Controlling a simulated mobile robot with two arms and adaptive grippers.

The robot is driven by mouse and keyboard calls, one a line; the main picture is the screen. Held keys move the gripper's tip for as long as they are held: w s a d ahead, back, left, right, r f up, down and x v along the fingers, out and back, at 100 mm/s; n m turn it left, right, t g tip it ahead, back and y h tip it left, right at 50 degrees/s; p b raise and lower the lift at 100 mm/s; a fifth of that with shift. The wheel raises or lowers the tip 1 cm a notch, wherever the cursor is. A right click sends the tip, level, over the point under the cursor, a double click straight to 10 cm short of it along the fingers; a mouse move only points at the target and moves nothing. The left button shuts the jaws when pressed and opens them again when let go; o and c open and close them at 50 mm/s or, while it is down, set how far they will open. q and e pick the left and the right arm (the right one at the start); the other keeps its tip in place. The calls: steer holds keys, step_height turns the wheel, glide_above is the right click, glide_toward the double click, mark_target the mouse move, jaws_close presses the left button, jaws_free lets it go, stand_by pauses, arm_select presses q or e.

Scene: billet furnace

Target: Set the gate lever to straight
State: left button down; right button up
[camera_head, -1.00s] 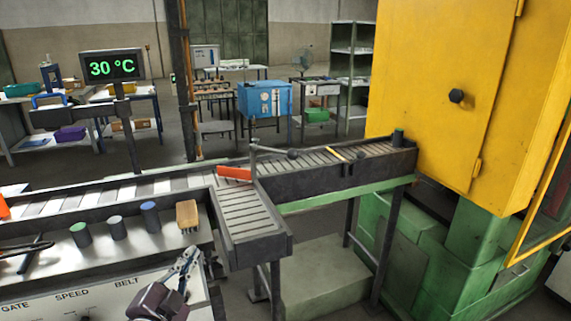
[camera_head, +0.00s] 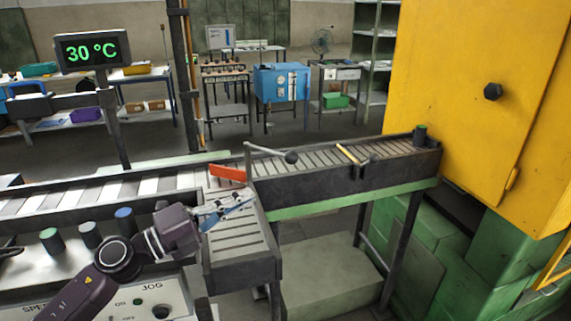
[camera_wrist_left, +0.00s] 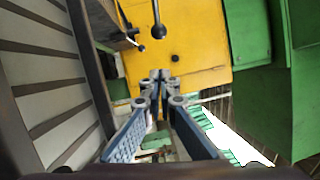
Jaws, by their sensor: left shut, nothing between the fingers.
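The gate lever (camera_head: 270,152) is a grey rod with a dark ball knob, on a post where the conveyor branches. Its rod points right in the head view. The orange-red gate plate (camera_head: 228,173) stands at an angle across the rollers, left of the post. In the left wrist view the lever's knob (camera_wrist_left: 158,31) shows ahead of the fingertips. My left gripper (camera_head: 250,197) is shut and empty, over the short side branch, nearer me than the lever and apart from it. It fills the middle of the wrist view (camera_wrist_left: 160,76). My right gripper is out of view.
The roller conveyor (camera_head: 315,191) runs right to a yellow furnace cabinet (camera_head: 450,110). A yellow-handled rod (camera_head: 347,154) stands on its near side. A control panel (camera_head: 150,300) lies in front. Several capped cylinders (camera_head: 90,236) stand on the bench.

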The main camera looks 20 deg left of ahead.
arm_select(q)
steer(key=w+a+p+x, duration=0.1)
steer(key=p+x, duration=0.3)
steer(key=x, duration=0.8)
steer(key=shift+w+a+r, duration=0.2)
steer(key=shift+w+a, duration=0.1)
steer(key=shift+a, duration=0.2)
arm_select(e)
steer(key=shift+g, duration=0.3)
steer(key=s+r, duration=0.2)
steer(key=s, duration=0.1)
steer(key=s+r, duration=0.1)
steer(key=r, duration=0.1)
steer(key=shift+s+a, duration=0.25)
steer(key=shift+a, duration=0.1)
